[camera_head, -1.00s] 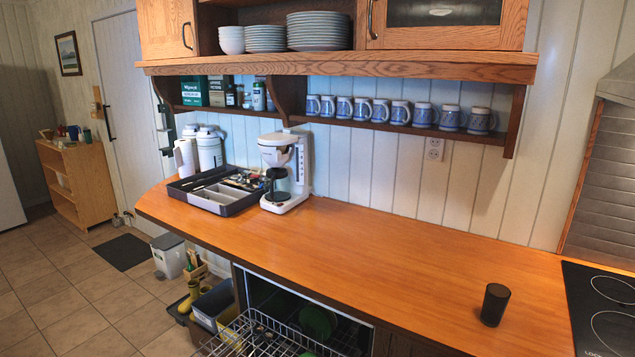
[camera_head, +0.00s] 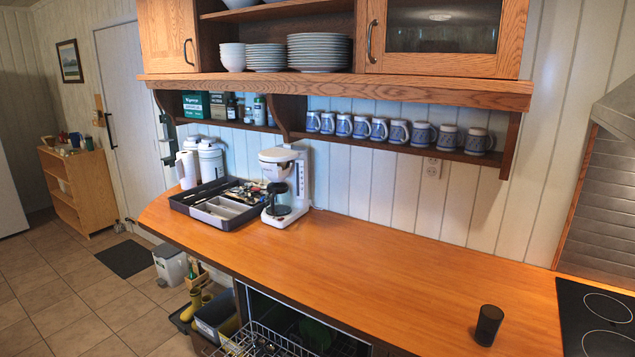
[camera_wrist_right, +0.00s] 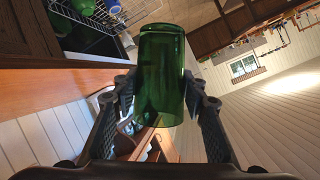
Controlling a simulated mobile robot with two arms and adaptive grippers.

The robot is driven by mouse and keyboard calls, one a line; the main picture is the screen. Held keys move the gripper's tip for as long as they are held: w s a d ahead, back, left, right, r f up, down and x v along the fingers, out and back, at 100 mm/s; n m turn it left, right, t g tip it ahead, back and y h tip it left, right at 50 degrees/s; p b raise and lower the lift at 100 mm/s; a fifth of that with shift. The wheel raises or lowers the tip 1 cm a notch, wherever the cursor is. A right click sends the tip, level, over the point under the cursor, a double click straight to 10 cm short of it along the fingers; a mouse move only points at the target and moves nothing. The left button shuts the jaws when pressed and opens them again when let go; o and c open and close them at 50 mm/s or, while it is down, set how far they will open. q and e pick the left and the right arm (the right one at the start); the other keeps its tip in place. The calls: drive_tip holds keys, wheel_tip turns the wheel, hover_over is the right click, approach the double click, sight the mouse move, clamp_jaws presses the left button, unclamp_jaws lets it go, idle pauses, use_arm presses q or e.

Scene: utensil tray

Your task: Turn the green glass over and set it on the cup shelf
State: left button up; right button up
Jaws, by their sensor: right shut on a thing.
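My right gripper (camera_wrist_right: 160,95) is shut on the green glass (camera_wrist_right: 160,75) in the right wrist view. The glass is clear dark green, and its sides are between the two fingers. I cannot tell surely which end is its mouth. Neither the glass in my grip nor either gripper shows in the head view. The cup shelf (camera_head: 400,146) hangs under the wall cabinet in the head view. Several blue-and-white mugs (camera_head: 397,131) stand in a row along it, filling most of its length.
The wooden counter (camera_head: 390,265) is mostly clear. A utensil tray (camera_head: 186,209) and a white coffee maker (camera_head: 298,165) stand at its left. A black cylinder (camera_head: 488,325) stands near the right front. An open dishwasher rack (camera_head: 262,338) is below. The cabinet ledge (camera_head: 340,90) overhangs the shelf.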

drive_tip(key=shift+r+m+p, duration=0.15)
drive_tip(key=shift+m+p, duration=0.15)
drive_tip(key=shift+p, duration=0.2)
drive_tip(key=m+p, duration=0.3)
drive_tip(key=p, duration=0.2)
drive_tip(key=shift+r+m, duration=0.1)
drive_tip(key=shift+m, duration=0.3)
drive_tip(key=shift+f+m+p, duration=0.2)
drive_tip(key=shift+m+p, duration=0.55)
drive_tip(key=shift+m, duration=0.05)
drive_tip(key=shift+f, duration=0.1)
drive_tip(key=m, duration=0.5)
drive_tip(key=shift+m, duration=0.4)
